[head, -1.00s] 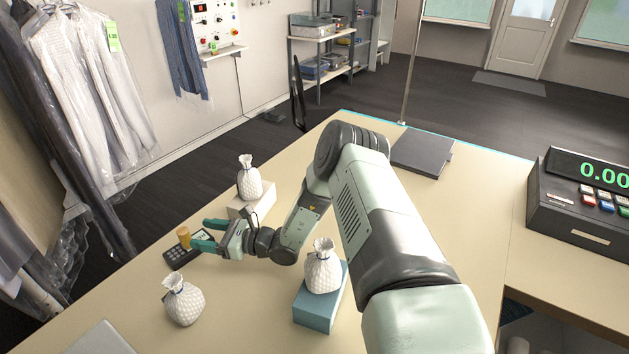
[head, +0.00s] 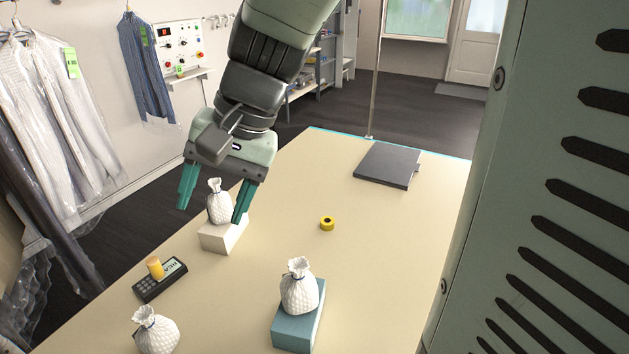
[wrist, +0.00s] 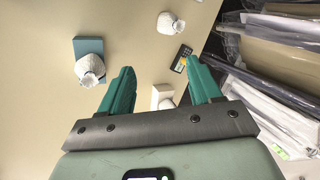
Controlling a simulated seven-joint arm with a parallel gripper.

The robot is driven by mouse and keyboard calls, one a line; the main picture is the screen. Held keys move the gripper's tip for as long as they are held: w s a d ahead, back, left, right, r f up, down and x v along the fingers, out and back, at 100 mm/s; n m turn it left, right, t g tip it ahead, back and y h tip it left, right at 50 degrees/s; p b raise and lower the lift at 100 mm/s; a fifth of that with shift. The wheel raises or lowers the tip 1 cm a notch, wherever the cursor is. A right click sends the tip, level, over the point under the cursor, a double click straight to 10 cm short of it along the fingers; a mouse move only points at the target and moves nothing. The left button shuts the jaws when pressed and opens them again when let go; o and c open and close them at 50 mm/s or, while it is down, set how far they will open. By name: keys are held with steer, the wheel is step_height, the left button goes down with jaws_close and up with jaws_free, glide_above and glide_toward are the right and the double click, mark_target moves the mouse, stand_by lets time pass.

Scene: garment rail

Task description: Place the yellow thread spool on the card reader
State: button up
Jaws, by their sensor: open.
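My gripper (head: 212,212) is open and empty, raised above the counter with fingers pointing down. It is apart from the spool, up and to the right of it in the head view. In the head view its fingers pass on both sides of a white bag behind them.
One tied white bag (head: 219,207) sits on a white block (head: 222,237), another (head: 299,287) on a teal block (head: 292,330), and a third (head: 156,333) on the counter.

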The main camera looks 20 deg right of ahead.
steer(key=s+d+r+n+t+h, duration=0.2)
steer(key=s+d+r+t+h, duration=0.3)
steer(key=s+d, duration=0.6)
steer(key=shift+d+r+n, duration=0.2)
steer(key=shift+r+n, duration=0.05)
steer(key=shift+n, duration=0.15)
